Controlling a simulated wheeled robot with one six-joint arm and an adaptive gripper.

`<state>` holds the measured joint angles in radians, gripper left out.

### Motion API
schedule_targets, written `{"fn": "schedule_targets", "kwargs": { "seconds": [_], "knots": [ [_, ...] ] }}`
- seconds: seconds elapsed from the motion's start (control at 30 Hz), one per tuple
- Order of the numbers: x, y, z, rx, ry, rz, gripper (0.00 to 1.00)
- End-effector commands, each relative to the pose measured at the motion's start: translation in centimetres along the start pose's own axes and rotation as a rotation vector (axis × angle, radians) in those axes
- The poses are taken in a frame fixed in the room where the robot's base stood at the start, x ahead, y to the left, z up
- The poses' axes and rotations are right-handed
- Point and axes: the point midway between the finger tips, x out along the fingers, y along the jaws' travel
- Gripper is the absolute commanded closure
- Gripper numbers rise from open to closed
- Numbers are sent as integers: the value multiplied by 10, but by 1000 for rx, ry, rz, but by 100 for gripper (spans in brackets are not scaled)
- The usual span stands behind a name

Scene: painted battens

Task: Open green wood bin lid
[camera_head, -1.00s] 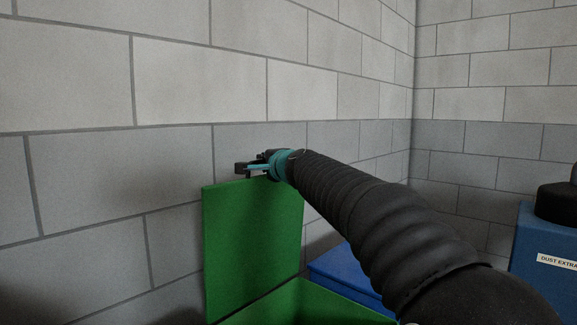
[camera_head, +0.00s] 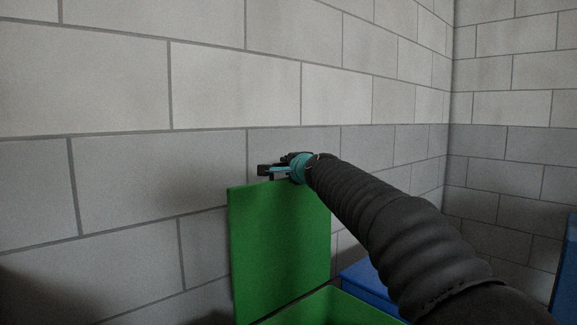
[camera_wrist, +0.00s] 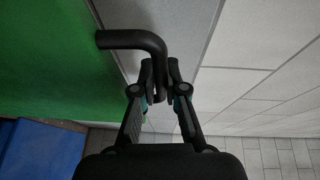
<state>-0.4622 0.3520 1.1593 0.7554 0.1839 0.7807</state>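The green lid (camera_head: 278,245) stands upright, near the grey wall, above the green bin (camera_head: 335,308), whose open top shows at the bottom edge of the head view. In the wrist view the lid (camera_wrist: 50,60) fills the upper left. A black bent handle (camera_wrist: 128,40) sticks out from the lid's edge. My gripper (camera_wrist: 160,68) has its fingers close on both sides of the handle's end and appears shut on it. In the head view my gripper (camera_head: 272,170) is at the lid's top edge. Most of the bin is out of frame.
A block wall (camera_head: 120,190) runs close behind the lid. A blue bin (camera_head: 365,280) stands to the right of the green one, partly behind my arm. Another blue object (camera_head: 568,270) is cut off at the right edge. Tiled floor (camera_wrist: 270,155) shows in the wrist view.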

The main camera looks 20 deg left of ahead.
Motion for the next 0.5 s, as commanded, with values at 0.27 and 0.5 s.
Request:
{"fn": "schedule_targets", "kwargs": {
  "seconds": [0.27, 0.5],
  "knots": [
    [0, -2, 2, 0, -2, -3, 63],
    [-5, -2, 2, 1, -3, -2, 63]
  ]
}}
